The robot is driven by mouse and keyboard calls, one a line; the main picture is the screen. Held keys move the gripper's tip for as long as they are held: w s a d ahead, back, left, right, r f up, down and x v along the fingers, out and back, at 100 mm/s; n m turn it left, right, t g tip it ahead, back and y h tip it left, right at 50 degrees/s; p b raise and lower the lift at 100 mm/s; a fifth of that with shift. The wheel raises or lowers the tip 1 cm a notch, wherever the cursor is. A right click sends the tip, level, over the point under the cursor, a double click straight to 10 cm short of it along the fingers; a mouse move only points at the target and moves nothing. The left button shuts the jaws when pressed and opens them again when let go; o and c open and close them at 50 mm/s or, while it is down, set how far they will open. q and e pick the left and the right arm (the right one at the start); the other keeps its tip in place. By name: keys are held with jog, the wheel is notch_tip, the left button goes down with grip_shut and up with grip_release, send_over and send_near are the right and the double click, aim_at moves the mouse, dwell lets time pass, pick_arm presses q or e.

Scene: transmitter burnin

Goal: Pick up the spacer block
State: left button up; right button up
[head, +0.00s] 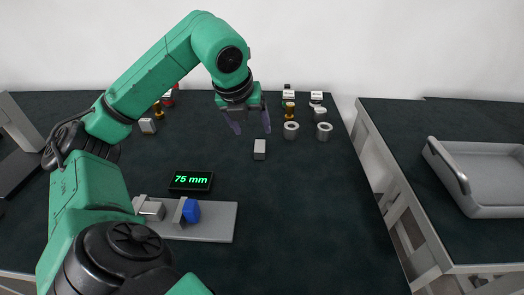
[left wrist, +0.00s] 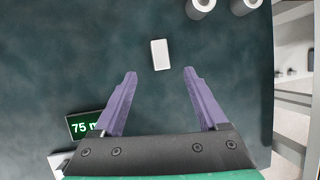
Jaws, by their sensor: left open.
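The spacer block is a small pale grey block (head: 259,149) standing alone on the dark table in the head view. It also shows in the left wrist view, where the block (left wrist: 160,54) lies just beyond the fingertips and between their lines. My left gripper (head: 249,128) is open and empty, with purple fingers, above and a little behind the block in the head view. The open fingers also show in the left wrist view (left wrist: 160,73). The block touches neither finger. My right gripper is not in view.
A display (head: 190,181) reads 75 mm, near a grey fixture plate (head: 220,222) with a blue part (head: 191,211). Grey rings (head: 291,130) and several small parts stand at the back right. A grey tray (head: 490,211) sits on the right table, across a gap.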

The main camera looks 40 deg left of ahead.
aim_at(259, 146)
pick_arm(q)
jog(key=x, duration=0.4)
jog(key=shift+w+r, duration=0.1)
jog(key=b+x, duration=0.1)
jog(key=x, duration=0.1)
jog(key=shift+a+f, duration=0.1)
jog(key=shift+f, duration=0.3)
jog(key=x, duration=0.2)
jog(key=shift+w+f, duration=0.25)
jog(key=shift+f, duration=0.05)
jog(key=shift+r, duration=0.1)
grip_shut()
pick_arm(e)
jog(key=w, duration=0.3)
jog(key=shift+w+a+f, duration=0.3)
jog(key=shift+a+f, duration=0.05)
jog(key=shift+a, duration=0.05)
